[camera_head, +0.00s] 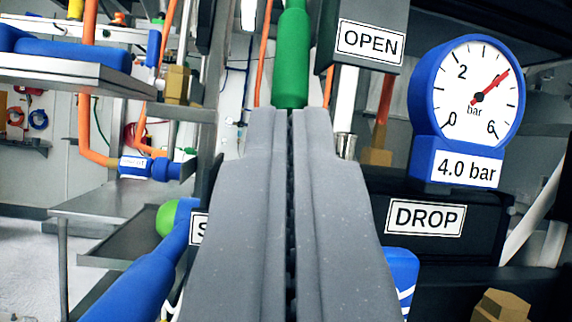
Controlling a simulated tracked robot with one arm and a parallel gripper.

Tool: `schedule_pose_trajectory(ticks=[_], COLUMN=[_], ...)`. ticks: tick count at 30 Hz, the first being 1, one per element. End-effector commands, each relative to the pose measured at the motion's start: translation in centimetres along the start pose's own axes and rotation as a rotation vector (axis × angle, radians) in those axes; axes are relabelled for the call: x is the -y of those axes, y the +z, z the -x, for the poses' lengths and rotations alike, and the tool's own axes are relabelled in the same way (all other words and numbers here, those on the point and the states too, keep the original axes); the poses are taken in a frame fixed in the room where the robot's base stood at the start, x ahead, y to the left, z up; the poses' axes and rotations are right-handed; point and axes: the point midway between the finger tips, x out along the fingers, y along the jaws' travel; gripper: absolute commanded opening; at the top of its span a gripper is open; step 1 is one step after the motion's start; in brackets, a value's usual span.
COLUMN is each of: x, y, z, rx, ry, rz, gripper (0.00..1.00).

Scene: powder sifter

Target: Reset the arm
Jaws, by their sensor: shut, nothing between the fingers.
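My gripper (290,115) fills the lower middle of the view, its two grey fingers shut together with only a thin dark seam between them. Nothing shows between the fingers. Just beyond the fingertips in the picture is a green cylindrical handle (291,58). I cannot tell whether the tips touch it. The base of the scene behind the fingers is hidden.
At right stand a blue pressure gauge (466,95) labelled 4.0 bar, an OPEN sign (370,43) and a DROP sign (425,217). A blue bar with a green end (167,219) lies lower left. Metal shelves (75,73) and orange pipes (95,157) stand at left.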

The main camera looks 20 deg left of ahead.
Motion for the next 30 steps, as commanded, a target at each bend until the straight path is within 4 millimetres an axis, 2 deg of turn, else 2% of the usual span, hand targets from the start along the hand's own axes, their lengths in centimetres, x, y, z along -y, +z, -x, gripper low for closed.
schedule_pose_trajectory(ticks=[20,23,30], x=[0.0,-1.3,-8.4], y=[0.2,-0.4,-2.0], z=[0.5,0.5,-0.2], rx=[0.001,-0.005,-0.012], ry=[0.001,0.019,0.123], rz=[-0.004,-0.032,-0.241], gripper=[0.00,0.00,0.00])
